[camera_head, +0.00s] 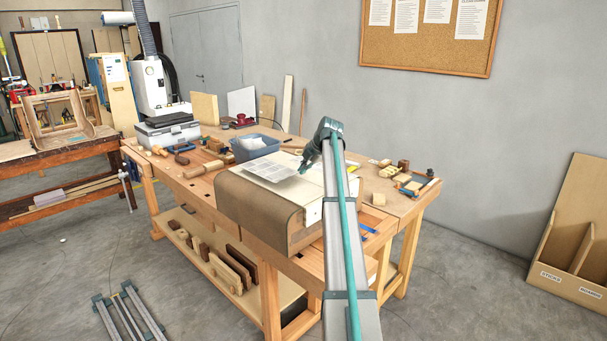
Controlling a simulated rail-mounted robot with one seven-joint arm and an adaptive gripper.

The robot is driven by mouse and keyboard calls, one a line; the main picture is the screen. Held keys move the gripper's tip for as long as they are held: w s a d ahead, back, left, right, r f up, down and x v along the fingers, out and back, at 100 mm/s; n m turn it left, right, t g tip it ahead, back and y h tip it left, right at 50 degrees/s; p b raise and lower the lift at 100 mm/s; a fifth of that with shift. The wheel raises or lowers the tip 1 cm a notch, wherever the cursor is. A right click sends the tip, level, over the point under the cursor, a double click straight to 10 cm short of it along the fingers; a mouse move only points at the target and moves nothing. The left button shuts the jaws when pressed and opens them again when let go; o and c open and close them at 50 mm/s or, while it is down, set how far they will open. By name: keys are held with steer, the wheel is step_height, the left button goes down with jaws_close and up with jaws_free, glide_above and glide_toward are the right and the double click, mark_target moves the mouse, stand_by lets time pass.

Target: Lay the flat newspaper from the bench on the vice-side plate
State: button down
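The flat newspaper (268,171), a pale printed sheet, is at the top of a brown curved form (255,204) on the workbench. Whether it rests flat there or is held slightly above is unclear. My gripper (304,168) is at the sheet's right edge, pointing down and left. Its fingertips are small and dark here, so I cannot tell whether they are closed on the paper. A pale flat surface (311,189) of the form shows right of the sheet. My arm hides part of the form's right side. I cannot tell which part is the vice-side plate.
A blue-grey bin (254,148) stands behind the form. Mallets, clamps and wood blocks (212,150) lie on the bench's left; small blocks and tools (410,183) lie on its right. A white machine (160,105) stands at the back left.

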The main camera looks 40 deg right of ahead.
steer(key=shift+f, duration=1.35)
steer(key=c, duration=1.3)
jaws_free()
steer(key=shift+a, duration=0.1)
steer(key=b+v, duration=0.2)
steer(key=v, duration=1)
